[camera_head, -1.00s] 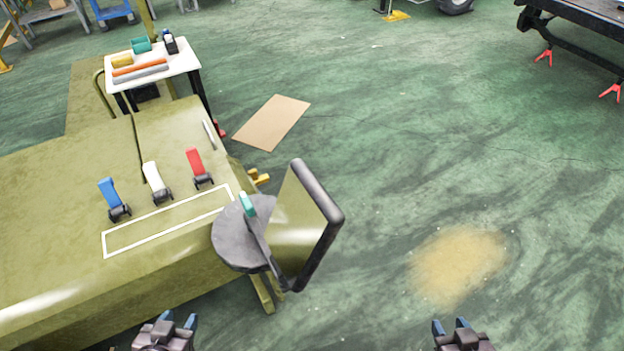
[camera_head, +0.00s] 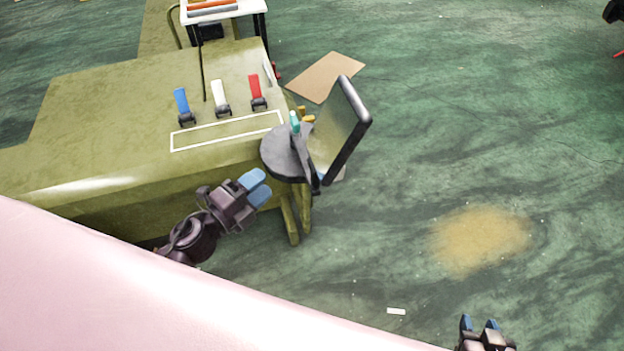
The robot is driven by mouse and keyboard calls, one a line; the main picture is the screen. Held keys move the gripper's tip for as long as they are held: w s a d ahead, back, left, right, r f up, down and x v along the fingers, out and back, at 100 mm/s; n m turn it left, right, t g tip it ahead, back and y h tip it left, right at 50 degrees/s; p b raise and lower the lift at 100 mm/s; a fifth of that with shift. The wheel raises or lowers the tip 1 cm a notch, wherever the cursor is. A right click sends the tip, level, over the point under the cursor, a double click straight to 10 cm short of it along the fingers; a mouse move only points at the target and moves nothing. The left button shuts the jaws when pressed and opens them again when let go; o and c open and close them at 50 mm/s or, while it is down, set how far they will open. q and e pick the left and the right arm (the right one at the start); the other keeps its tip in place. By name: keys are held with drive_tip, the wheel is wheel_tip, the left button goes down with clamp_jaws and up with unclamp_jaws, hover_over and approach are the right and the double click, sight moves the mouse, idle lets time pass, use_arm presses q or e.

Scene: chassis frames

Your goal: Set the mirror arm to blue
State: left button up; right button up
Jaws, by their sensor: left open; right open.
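The mirror (camera_head: 335,126), dark-framed, stands at the olive chassis's right corner. Its dark arm (camera_head: 305,160) crosses a round grey disc (camera_head: 281,152) and has a teal tip (camera_head: 295,122) at the disc's far edge. Blue (camera_head: 182,103), white (camera_head: 220,95) and red (camera_head: 255,90) levers stand in a row on the chassis top, left of the mirror. My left gripper (camera_head: 257,186) is open and empty, just below and left of the disc, apparently apart from it. My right gripper (camera_head: 479,323) is open and empty at the bottom edge, well away from the mirror.
The olive chassis (camera_head: 100,110) fills the left, with a white outlined rectangle (camera_head: 228,131) on top. A white table (camera_head: 235,14) stands behind it. A cardboard sheet (camera_head: 325,77) and a sandy patch (camera_head: 480,240) lie on the open green floor.

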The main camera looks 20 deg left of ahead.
sight(306, 166)
use_arm(q)
drive_tip(key=w+d+m, duration=0.1)
drive_tip(key=w+d, duration=0.1)
drive_tip(key=w+d+m+g+h, duration=0.1)
drive_tip(key=w+d, duration=0.2)
drive_tip(key=w+d+m+h, duration=0.1)
drive_tip(key=w+d, duration=0.1)
drive_tip(key=d, duration=0.1)
drive_tip(key=shift+w+f+p, duration=0.2)
drive_tip(key=shift+w+p, duration=0.15)
drive_tip(key=shift+p, duration=0.05)
clamp_jaws()
idle(0.3)
